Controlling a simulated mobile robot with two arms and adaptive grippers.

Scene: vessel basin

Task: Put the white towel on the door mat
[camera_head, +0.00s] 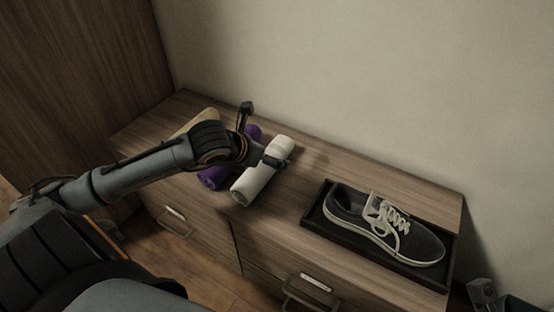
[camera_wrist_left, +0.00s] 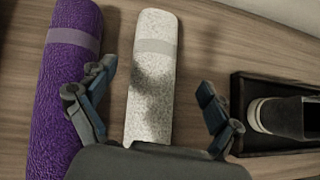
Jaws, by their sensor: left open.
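The white towel (camera_head: 256,178) is a rolled cylinder with a grey band, lying on the wooden cabinet top beside a purple rolled towel (camera_head: 213,177). In the left wrist view the white towel (camera_wrist_left: 152,85) lies between the spread fingers of my left gripper (camera_wrist_left: 157,80). My left gripper (camera_head: 262,137) is open over its far part in the head view and hides some of the purple towel. I cannot tell whether the fingers touch the white towel. No door mat can be made out in either view.
A black tray (camera_head: 312,218) with a dark sneaker (camera_head: 345,205) stands to the right on the cabinet top (camera_head: 330,167). A beige roll (camera_head: 196,121) is partly behind my left arm. A wall runs behind. A dark grey part, perhaps of my right arm, shows at the lower right edge.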

